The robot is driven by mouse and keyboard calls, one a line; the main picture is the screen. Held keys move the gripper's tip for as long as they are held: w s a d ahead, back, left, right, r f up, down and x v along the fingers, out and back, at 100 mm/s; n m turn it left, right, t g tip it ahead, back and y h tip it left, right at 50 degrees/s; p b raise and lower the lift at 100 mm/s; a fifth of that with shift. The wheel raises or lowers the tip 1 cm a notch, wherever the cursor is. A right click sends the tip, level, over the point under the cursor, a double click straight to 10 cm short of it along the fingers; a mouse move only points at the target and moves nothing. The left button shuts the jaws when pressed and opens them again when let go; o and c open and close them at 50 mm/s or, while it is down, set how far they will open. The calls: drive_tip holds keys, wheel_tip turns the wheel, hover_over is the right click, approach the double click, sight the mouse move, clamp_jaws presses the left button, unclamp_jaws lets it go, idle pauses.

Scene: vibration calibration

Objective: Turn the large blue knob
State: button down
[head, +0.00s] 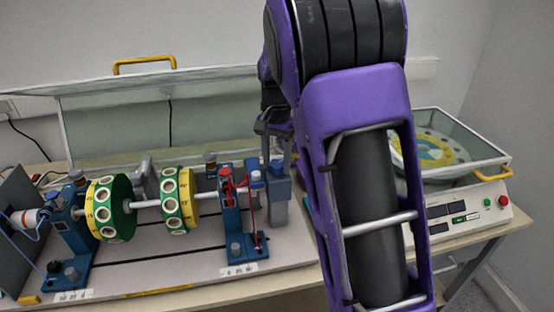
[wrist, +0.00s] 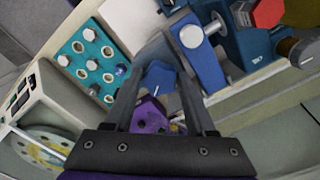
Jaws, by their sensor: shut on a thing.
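The large blue knob (wrist: 158,77) shows between the two fingers of my gripper (wrist: 160,60) in the wrist view, with a pale pointer line on its face. My gripper is shut on it. In the head view, my gripper (head: 277,140) points down over the knob (head: 279,170), which sits on top of an upright grey motor-like body (head: 280,205). My purple arm hides part of the area to its right.
A shaft rig with two green-and-yellow discs (head: 110,208) (head: 181,200) and blue supports (head: 238,215) stands left of the knob. A control box (head: 465,215) with a glass-covered disc is at right. A teal holed plate (wrist: 88,52) lies near the gripper.

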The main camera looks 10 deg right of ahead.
sight(276, 164)
drive_tip(key=m, duration=0.6)
drive_tip(key=shift+w+a+m, duration=0.1)
drive_tip(key=shift+w+m, duration=0.05)
drive_tip(key=shift+m, duration=0.15)
idle(0.5)
drive_tip(key=shift+c, duration=1.1)
unclamp_jaws()
drive_tip(key=shift+r, duration=0.1)
wheel_tip(276, 164, up, 17)
drive_tip(key=shift+r, duration=0.15)
